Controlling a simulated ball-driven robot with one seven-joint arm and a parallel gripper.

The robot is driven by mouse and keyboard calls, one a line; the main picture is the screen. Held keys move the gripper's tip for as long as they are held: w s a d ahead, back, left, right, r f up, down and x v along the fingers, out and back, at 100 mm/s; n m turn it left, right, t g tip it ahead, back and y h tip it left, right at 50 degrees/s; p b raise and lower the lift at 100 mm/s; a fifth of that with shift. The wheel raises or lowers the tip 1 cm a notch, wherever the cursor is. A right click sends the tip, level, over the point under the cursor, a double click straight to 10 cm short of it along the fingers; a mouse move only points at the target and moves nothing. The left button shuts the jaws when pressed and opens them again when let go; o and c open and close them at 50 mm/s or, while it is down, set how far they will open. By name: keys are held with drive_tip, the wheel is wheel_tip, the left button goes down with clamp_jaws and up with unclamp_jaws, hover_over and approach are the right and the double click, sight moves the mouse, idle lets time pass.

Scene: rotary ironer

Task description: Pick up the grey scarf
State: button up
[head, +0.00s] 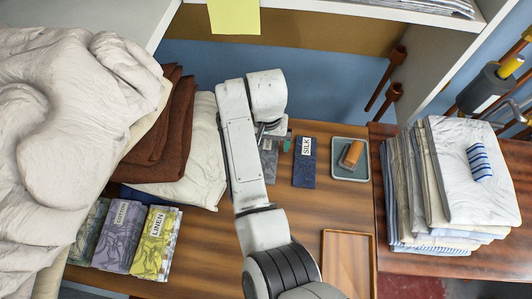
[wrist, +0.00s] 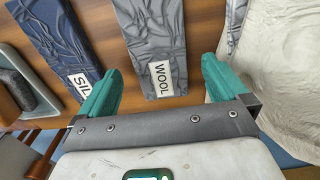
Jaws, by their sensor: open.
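A flat grey folded cloth labelled WOOL (wrist: 152,40), the grey scarf by its colour, lies on the wooden table. In the wrist view it is centred between the two teal fingers of my gripper (wrist: 157,84), which is open and empty. The fingers appear above the cloth; I cannot tell the height. In the head view the grey scarf (head: 269,161) is partly hidden by my arm, and most of my gripper (head: 274,136) is hidden too. A dark blue cloth labelled SILK (head: 304,162) lies to its right.
A small tray (head: 350,174) holds an orange-brown item right of the silk cloth. An empty wooden tray (head: 348,264) lies nearer. Folded linens (head: 465,190) are stacked at right. White and brown fabrics pile at left, near cloths labelled COTTON (head: 119,235) and LINEN (head: 156,243).

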drive_tip(key=shift+f, duration=0.95)
drive_tip(key=c, duration=1.1)
drive_tip(key=shift+r, duration=0.1)
drive_tip(key=shift+c, duration=0.2)
